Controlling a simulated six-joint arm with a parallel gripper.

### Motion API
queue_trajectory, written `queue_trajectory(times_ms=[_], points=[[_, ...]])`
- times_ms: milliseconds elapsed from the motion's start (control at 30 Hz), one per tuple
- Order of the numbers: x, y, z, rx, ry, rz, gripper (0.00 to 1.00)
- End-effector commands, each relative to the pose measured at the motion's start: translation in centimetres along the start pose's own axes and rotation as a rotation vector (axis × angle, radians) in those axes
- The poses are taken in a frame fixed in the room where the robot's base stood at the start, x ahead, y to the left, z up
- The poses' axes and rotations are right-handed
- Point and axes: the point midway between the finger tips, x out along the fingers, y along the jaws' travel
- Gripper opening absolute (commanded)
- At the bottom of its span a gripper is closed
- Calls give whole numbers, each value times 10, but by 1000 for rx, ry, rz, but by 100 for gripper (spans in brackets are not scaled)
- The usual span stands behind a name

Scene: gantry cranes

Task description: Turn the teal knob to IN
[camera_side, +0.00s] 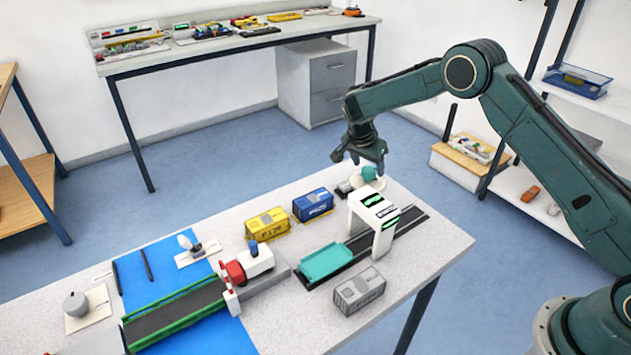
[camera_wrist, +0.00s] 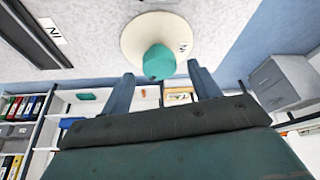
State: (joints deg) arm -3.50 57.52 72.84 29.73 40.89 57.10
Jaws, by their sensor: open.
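The teal knob (camera_wrist: 159,62) sits on a round cream base plate with a small printed label at its right edge, in the wrist view. In the side view the knob (camera_side: 369,173) is at the far edge of the table, behind the white gantry crane (camera_side: 372,218). My gripper (camera_side: 360,158) is open just above the knob. In the wrist view its two fingers (camera_wrist: 162,76) stand apart, left and right of the knob, with no contact visible. The full label text and the knob's pointer direction are too small to tell.
A teal tray (camera_side: 325,262) lies on the dark crane track. Blue (camera_side: 313,205), yellow (camera_side: 267,224) and grey (camera_side: 360,290) containers stand nearby. A red and white machine (camera_side: 247,265) and a green-sided conveyor (camera_side: 178,312) are at the left. The table's right end is clear.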

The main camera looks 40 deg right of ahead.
Motion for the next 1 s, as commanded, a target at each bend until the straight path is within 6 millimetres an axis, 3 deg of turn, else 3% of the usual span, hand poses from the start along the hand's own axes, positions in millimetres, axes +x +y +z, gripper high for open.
queue_trajectory(times_ms=[200, 500, 733, 1000], points=[[12, 0, 0, 0, -1, 0, 61], [13, 0, 0, 0, -1, -1, 61], [13, 0, 0, 0, -1, 0, 17], [13, 0, 0, -13, 0, -6, 17]])
